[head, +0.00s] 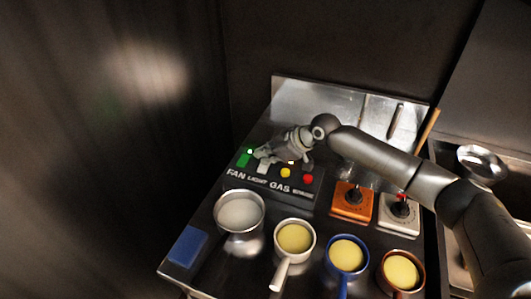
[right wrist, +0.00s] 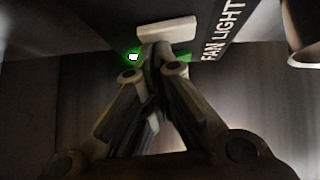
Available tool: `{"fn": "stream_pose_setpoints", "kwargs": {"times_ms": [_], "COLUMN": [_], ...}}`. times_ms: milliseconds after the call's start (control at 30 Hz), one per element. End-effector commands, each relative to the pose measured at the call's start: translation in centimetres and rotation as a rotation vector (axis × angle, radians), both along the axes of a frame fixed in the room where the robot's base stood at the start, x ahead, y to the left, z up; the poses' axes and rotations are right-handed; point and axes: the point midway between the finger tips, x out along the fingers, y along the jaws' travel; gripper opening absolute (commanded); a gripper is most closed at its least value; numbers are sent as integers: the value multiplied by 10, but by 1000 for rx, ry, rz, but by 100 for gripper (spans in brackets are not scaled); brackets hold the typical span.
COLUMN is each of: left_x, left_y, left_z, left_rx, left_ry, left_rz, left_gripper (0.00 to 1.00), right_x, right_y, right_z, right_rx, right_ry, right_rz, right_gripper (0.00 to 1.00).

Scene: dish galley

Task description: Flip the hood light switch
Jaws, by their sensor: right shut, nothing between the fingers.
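The switch panel (head: 275,190) is dark and carries the words FAN, LIGHT and GAS; a fourth label is too small to read. A green switch (head: 243,160) stands above FAN and a white switch (head: 262,169) above LIGHT. My right gripper (head: 260,154) is shut and empty, its tips at the panel by these two switches. In the right wrist view, the closed tips (right wrist: 158,50) lie over the green switch and just below the white switch (right wrist: 167,30). Whether they touch either cannot be told. My left gripper is not in view.
A yellow button (head: 286,173) and a red button (head: 308,179) sit right of the switches. In front stand a steel pot (head: 240,230), white (head: 281,267), blue (head: 346,272) and copper-coloured (head: 401,286) pans, and a blue block (head: 187,246). Orange (head: 352,213) and white (head: 385,222) units stand right.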

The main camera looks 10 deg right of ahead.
Motion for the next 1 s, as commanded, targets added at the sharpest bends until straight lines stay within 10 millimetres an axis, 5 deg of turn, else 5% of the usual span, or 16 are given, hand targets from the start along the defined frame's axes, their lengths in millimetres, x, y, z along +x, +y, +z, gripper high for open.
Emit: {"fn": "stream_pose_setpoints", "kwargs": {"times_ms": [233,1000], "left_x": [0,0], "left_y": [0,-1], "left_z": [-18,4], "left_rx": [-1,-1], "left_ry": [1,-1], "left_rz": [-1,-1], "left_gripper": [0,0], "right_x": [5,-12], "right_y": [-3,7], "right_z": [-13,-9], "right_rx": [51,48], "right_ry": [76,89], "right_rz": [-7,0], "right_gripper": [0,0]}}
